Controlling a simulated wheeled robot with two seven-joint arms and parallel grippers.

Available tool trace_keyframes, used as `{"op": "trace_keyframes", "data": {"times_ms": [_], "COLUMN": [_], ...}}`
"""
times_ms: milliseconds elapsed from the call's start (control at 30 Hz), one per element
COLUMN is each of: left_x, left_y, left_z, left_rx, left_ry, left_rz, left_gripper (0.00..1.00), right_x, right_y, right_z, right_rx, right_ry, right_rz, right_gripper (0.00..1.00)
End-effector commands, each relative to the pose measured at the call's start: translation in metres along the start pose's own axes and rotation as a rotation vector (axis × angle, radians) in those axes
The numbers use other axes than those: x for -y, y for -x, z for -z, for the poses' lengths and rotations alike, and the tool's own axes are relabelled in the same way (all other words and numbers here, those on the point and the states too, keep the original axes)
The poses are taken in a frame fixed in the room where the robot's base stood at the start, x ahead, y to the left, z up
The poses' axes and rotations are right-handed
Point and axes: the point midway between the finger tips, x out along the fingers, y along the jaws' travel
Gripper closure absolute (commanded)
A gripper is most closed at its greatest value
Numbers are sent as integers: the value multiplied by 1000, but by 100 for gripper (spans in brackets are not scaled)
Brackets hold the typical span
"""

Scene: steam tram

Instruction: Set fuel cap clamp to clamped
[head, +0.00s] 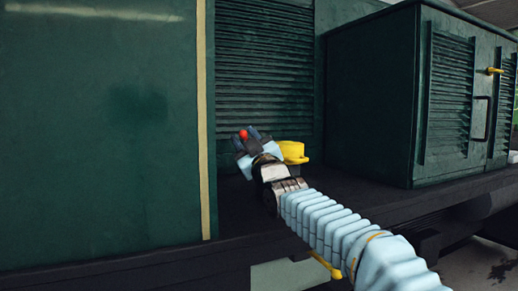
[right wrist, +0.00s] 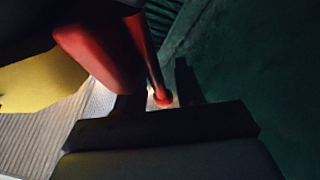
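The yellow fuel cap (head: 293,152) sits low against the green tram side, just right of my right gripper in the head view. It fills the left of the right wrist view (right wrist: 38,82). The clamp is a red lever (right wrist: 148,50) with a round knob (right wrist: 163,98); the knob also shows as a red ball in the head view (head: 243,134). My right gripper (head: 246,137) is around the knob with its fingers apart. In the right wrist view a gap shows between knob and right finger; contact on the left is unclear. My left gripper is out of view.
A louvred green panel (head: 263,60) rises behind the gripper. A green box (head: 375,100) with a black handle and a yellow latch (head: 495,71) stands at right. A dark ledge (head: 380,208) runs below. A flat green wall fills the left.

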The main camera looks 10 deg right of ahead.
Motion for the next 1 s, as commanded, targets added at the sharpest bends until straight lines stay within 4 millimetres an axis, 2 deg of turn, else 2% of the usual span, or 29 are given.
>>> {"op": "trace_keyframes", "data": {"times_ms": [33, 167, 400, 533, 733, 1000], "left_x": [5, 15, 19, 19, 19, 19], "left_y": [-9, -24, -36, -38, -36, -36], "left_z": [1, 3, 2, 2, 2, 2], "left_rx": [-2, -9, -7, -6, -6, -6], "left_ry": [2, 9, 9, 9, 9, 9], "left_rz": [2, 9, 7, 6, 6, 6], "left_gripper": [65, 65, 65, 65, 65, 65], "right_x": [2, 3, -14, -21, -26, -26], "right_y": [11, 43, 101, 125, 145, 148], "right_z": [-3, -4, 23, 34, 42, 44], "right_rx": [-1, -4, -6, -4, -2, -1], "right_ry": [-3, -6, -8, -7, -3, -1], "right_rz": [-1, 0, -1, -1, 0, 0], "right_gripper": [63, 63, 63, 63, 63, 63]}}
